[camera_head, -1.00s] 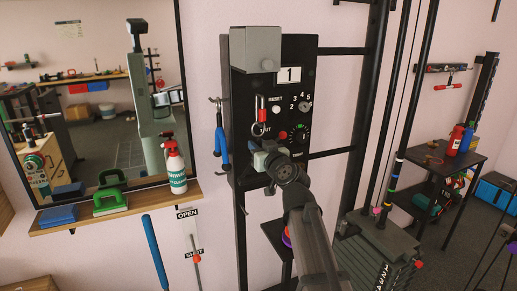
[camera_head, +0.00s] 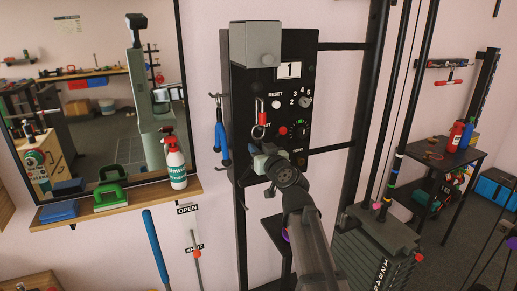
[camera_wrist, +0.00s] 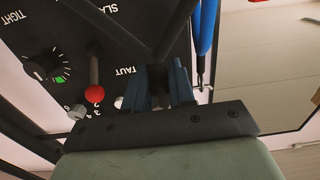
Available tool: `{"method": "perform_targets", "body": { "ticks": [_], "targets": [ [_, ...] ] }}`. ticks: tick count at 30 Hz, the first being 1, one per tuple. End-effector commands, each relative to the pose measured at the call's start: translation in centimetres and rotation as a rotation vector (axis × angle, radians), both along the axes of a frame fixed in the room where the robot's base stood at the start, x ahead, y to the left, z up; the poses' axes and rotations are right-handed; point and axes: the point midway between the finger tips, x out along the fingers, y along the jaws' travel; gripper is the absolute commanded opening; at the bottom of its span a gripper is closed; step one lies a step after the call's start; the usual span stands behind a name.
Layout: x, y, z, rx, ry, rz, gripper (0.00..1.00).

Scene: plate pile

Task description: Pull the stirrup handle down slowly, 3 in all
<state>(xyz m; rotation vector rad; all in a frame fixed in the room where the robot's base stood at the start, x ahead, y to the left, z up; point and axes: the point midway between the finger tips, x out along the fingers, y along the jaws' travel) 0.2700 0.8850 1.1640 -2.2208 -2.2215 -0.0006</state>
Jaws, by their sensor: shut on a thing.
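My gripper (camera_head: 262,160) is in front of the lower part of a black wall panel (camera_head: 240,95). In the wrist view its blue-grey fingers (camera_wrist: 167,88) are closed around a dark part where two black bars (camera_wrist: 178,28) meet in a V. I take this to be the stirrup handle; its grip is mostly hidden between the fingers. In the head view my gripper and arm cover the handle. A counter on the panel (camera_head: 290,69) reads 1.
A shelf (camera_head: 130,208) holds a spray bottle (camera_head: 175,165). A weight stack (camera_head: 375,255) stands at right.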

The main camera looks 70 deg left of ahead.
Motion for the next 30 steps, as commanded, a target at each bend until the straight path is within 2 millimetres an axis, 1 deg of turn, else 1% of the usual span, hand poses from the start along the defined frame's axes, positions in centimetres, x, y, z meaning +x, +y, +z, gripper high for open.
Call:
{"method": "perform_targets", "body": {
  "ticks": [10, 23, 30],
  "targets": [
    [-0.1, 0.0, -2.3, -0.004, 0.0, 0.002, 0.0],
    [0.0, 0.0, -2.6, -0.003, -0.001, 0.002, 0.0],
    [-0.1, 0.0, -4.2, -0.005, 0.0, 0.003, 0.0]
  ]
}}
